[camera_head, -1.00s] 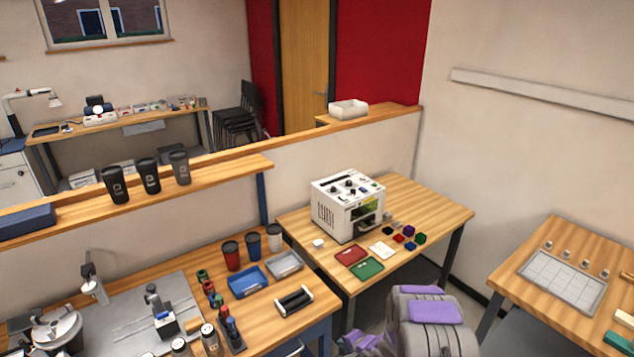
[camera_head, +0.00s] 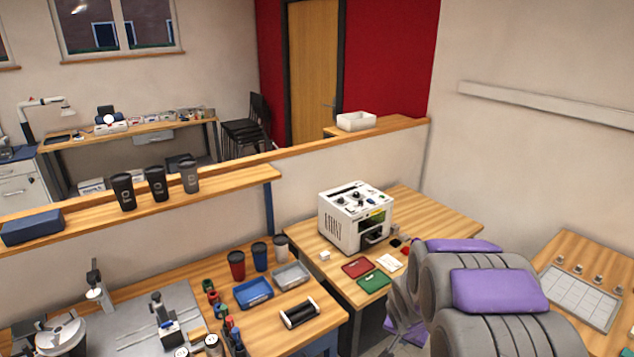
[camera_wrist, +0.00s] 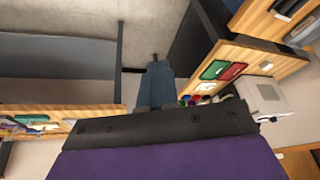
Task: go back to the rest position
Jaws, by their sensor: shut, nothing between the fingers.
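My gripper (camera_wrist: 155,80) shows in the wrist view as a narrow blue-grey pair of fingers, closed together and empty. It points at the floor between the tables, apart from any object. In the head view my grey and purple arm is folded up at the lower right. The gripper's fingertips cannot be made out there. The white laser marker (camera_head: 352,222) stands on the wooden table beyond the arm. It also shows at the right of the wrist view (camera_wrist: 268,97).
A red card (camera_head: 357,267) and a green card (camera_head: 374,281) lie before the marker. The left bench holds a blue tray (camera_head: 253,293) and several cups. Another table (camera_head: 607,262) with a grey grid plate (camera_head: 579,297) stands at right.

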